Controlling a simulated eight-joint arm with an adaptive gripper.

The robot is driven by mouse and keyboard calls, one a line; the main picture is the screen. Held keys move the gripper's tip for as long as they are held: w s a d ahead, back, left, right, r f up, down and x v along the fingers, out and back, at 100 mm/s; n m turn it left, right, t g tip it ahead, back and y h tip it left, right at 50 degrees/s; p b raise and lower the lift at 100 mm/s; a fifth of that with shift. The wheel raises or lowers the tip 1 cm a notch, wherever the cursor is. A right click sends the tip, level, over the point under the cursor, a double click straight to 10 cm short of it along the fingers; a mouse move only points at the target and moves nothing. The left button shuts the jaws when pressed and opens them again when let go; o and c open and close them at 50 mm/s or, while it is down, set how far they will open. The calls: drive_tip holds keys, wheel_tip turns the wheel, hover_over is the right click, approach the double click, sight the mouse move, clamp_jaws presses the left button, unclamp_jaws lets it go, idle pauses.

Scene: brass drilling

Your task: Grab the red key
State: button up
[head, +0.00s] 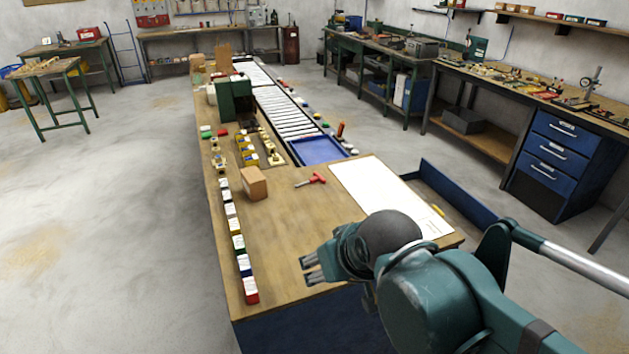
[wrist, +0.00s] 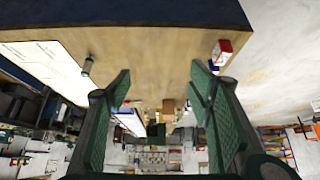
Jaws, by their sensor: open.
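The red key (head: 311,180) has a T-shaped handle and lies on the wooden bench top in the head view, between a cardboard box and a white sheet. I cannot make it out clearly in the wrist view. My gripper (head: 311,269) is above the near part of the bench, closer to the camera than the key and apart from it. In the wrist view my gripper (wrist: 160,72) shows two green-padded fingers spread wide, with nothing between them.
The cardboard box (head: 254,184) stands left of the key. The white sheet (head: 380,192) lies to its right. A blue tray (head: 318,150) and rollers are behind it. Small coloured boxes line the bench's left edge, ending with a red one (head: 250,291). Bench wood before the key is clear.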

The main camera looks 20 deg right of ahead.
drive_tip(key=o, duration=0.4)
drive_tip(key=shift+c, duration=0.2)
drive_tip(key=shift+w+r, duration=0.1)
drive_tip(key=w+d+r+m+g+p, duration=0.1)
drive_tip(key=w+d+r+m+p, duration=0.15)
drive_tip(key=w, duration=0.75)
drive_tip(key=w+d+r+m+g+p, duration=0.1)
drive_tip(key=w+d+r+m+p, duration=0.2)
drive_tip(key=w, duration=0.7)
drive_tip(key=w+d+r+m+g+p, duration=0.15)
drive_tip(key=w+r, duration=0.35)
drive_tip(key=w, duration=0.5)
drive_tip(key=shift+w+d+f+m+g+p, duration=0.6)
drive_tip(key=shift+w+d+f+m+p, duration=1.05)
drive_tip(key=shift+w+f, duration=2.1)
drive_tip(key=shift+w+d+f+m+g+p, duration=1)
drive_tip(key=shift+w+d+f, duration=1.45)
drive_tip(key=shift+w, duration=2.25)
drive_tip(key=shift+w+d+f+m+g+p, duration=0.25)
drive_tip(key=shift+w+d+f+m+p, duration=0.6)
drive_tip(key=shift+w+d+f+m, duration=1.95)
drive_tip(key=w+a+n, duration=0.1)
drive_tip(key=w+a+f+n, duration=0.1)
drive_tip(key=w, duration=0.1)
